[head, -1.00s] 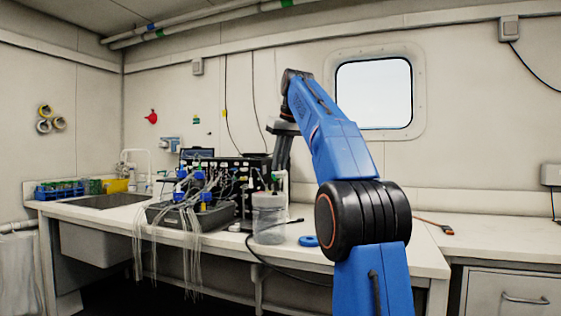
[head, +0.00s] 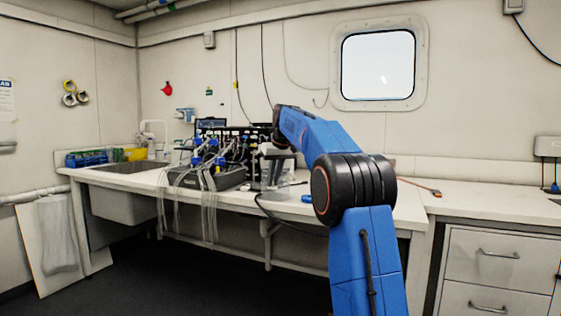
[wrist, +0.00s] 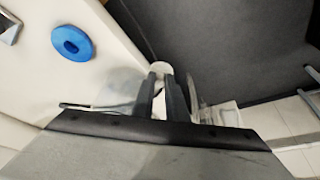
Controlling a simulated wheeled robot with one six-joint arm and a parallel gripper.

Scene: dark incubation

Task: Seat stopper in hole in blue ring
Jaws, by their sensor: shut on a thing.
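My gripper (wrist: 163,80) is shut on a small pale, round-ended piece, which looks like the stopper (wrist: 160,69), in the wrist view. Most of it is hidden between the dark fingers. The blue ring (wrist: 72,43) lies flat on the white bench, up and left of the fingertips and apart from them; its centre hole shows dark. In the head view the ring (head: 307,198) is a small blue patch beside my arm's black joint. There the stopper cannot be made out.
A clear jar (head: 270,177) stands on the bench close to my gripper. Tubed equipment (head: 207,177) and a sink (head: 125,167) are to the left. The bench edge drops to a dark floor (wrist: 225,45) beside the fingertips. A cable lies near the ring.

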